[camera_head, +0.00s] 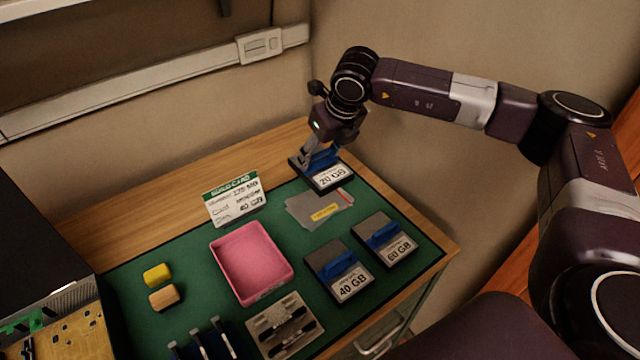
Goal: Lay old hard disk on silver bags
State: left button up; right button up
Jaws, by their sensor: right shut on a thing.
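My right gripper (317,157) is shut on the blue handle of a dark hard disk labelled 20 GB (331,177). The disk is at the back right of the green mat, just behind the silver bags. I cannot tell whether it touches the surface or hangs slightly above it. The silver bags (305,212) lie flat on the mat as a grey stack with a yellow label and a red mark at one edge. Their top looks bare. My left gripper is not in view.
Hard disks labelled 40 GB (350,287) and 60 GB (398,250) lie in front of the bags. A pink tray (284,286) and a standing build card (234,200) are to the left. A grey holder (260,324), yellow block (157,275) and tan block (164,298) are also on the green mat (200,322).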

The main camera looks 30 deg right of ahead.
aim_at(322, 167)
notch_tip(322, 167, down, 6)
jog(key=shift+w+p, duration=0.1)
jog(key=shift+p, duration=0.4)
jog(key=shift+f+p, duration=0.45)
jog(key=shift+f, duration=1.95)
jog(key=o, duration=0.8)
jog(key=shift+f, duration=0.15)
jog(key=shift+c, duration=0.2)
jog(key=shift+o, duration=0.4)
